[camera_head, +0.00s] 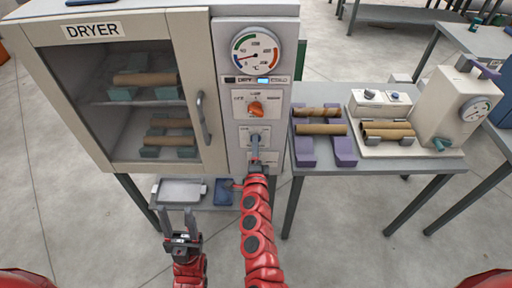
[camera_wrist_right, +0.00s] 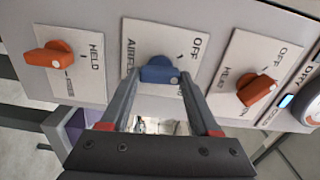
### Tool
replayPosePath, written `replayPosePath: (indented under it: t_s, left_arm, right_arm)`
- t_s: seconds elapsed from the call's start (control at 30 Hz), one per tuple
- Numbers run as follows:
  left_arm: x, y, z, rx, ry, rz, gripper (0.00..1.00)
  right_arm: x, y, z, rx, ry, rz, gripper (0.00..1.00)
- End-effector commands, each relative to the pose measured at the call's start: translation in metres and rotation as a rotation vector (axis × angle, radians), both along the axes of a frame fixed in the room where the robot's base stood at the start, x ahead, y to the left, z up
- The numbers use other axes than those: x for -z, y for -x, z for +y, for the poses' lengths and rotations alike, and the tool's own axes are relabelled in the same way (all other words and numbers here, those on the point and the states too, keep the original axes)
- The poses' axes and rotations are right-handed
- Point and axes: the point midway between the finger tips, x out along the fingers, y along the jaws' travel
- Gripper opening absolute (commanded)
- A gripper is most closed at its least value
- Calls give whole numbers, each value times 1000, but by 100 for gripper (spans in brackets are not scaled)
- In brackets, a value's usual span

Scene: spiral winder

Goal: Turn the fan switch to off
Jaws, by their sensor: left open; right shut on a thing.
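The dryer's control panel (camera_head: 280,150) carries a blue switch (camera_wrist_right: 158,70) on a white plate (camera_wrist_right: 185,45) lettered AIRFL... and OFF in the right wrist view. The switch's white dot is at its lower right in that view, away from the OFF lettering. The lettering below is partly hidden by a finger. My right gripper (camera_head: 256,156) is shut on this switch, one finger on each side. In the head view the gripper covers most of the switch. My left gripper (camera_head: 178,214) is open and empty, low in front of the dryer (camera_head: 85,120).
Orange knobs flank the blue switch: a HEAT one (camera_wrist_right: 256,90) and a HELD one (camera_wrist_right: 48,58). A dial gauge (camera_head: 256,50) sits above. A white tray (camera_head: 180,187) lies near my left gripper. A table with purple stands (camera_head: 344,150) is on the right.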

Motion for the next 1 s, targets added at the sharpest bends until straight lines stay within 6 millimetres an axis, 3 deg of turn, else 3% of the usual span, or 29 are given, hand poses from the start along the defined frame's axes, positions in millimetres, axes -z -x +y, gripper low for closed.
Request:
replayPosePath:
  t_s: [0.5,1.0]
  left_arm:
    - [-16,0,0,0,0,0,50]
    - [-22,0,0,0,0,0,50]
  right_arm:
    - [-1,0,0,0,443,1,7]
    - [2,1,1,-5,626,4,7]
